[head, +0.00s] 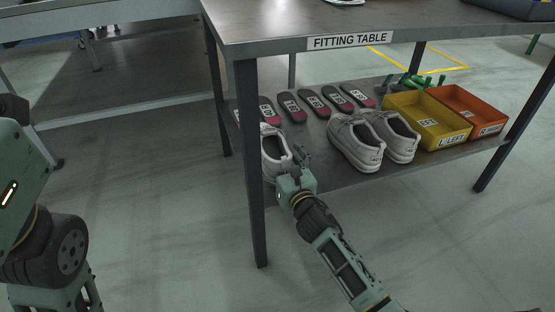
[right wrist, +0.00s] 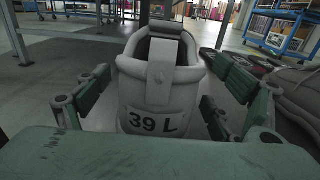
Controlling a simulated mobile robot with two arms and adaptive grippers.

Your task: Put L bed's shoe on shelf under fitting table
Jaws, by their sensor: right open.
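A white shoe (head: 275,148) stands at the left end of the shelf (head: 318,176) under the fitting table (head: 290,32). Its heel, marked "39 L", faces the camera in the right wrist view (right wrist: 160,92). My right gripper (head: 298,163) is at this shoe's heel. Its fingers are spread on both sides of the heel in the right wrist view, with gaps showing, so it is open. The shoe appears to rest on the shelf; its underside is hidden. My left gripper is out of view; only part of my left arm shows.
A pair of white shoes (head: 378,138) stands to the right on the shelf. Several dark and red labelled insoles (head: 313,102) lie behind. A yellow bin (head: 428,122) and an orange bin (head: 478,112) stand at right. A table leg (head: 250,170) is close left of my right gripper.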

